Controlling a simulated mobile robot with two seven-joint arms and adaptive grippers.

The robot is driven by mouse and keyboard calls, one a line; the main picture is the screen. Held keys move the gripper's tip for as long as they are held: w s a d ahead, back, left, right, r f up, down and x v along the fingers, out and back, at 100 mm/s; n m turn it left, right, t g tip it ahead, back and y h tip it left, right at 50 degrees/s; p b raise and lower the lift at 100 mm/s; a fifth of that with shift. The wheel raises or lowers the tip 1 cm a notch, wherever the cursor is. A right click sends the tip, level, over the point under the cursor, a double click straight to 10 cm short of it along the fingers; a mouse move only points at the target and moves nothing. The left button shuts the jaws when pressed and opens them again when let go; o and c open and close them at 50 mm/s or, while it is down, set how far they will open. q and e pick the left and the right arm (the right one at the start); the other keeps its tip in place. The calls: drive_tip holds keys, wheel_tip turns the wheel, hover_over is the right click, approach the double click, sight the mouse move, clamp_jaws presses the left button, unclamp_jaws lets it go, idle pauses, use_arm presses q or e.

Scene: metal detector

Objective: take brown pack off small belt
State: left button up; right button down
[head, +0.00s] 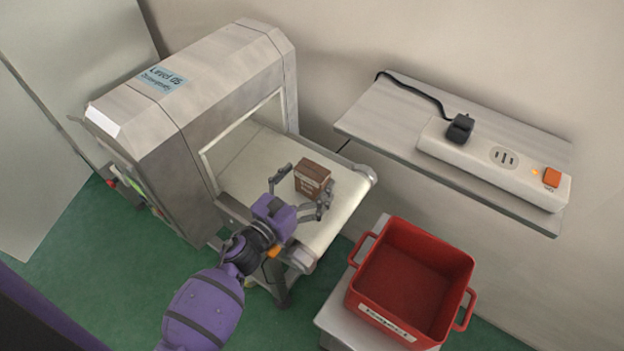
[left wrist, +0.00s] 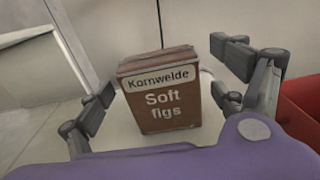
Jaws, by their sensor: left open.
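The brown pack (head: 311,178) stands upright on the white small belt (head: 338,205), outside the grey metal detector housing. In the left wrist view the pack (left wrist: 163,103) faces me, with a label reading "Kornwelde Soft figs". My left gripper (head: 302,190) is open, with its fingers spread on both sides of the pack. My right gripper is not in view.
The metal detector (head: 190,95) arches over the belt on the left. An empty red crate (head: 400,318) with handles stands on a grey stand at the lower right. A wall shelf (head: 385,115) with a power strip (head: 495,155) and black plug is at upper right.

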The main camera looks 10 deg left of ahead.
use_arm(q)
drive_tip(key=shift+x, duration=1.1)
drive_tip(key=shift+s, duration=0.1)
drive_tip(key=shift+c, duration=0.2)
drive_tip(key=c, duration=1.6)
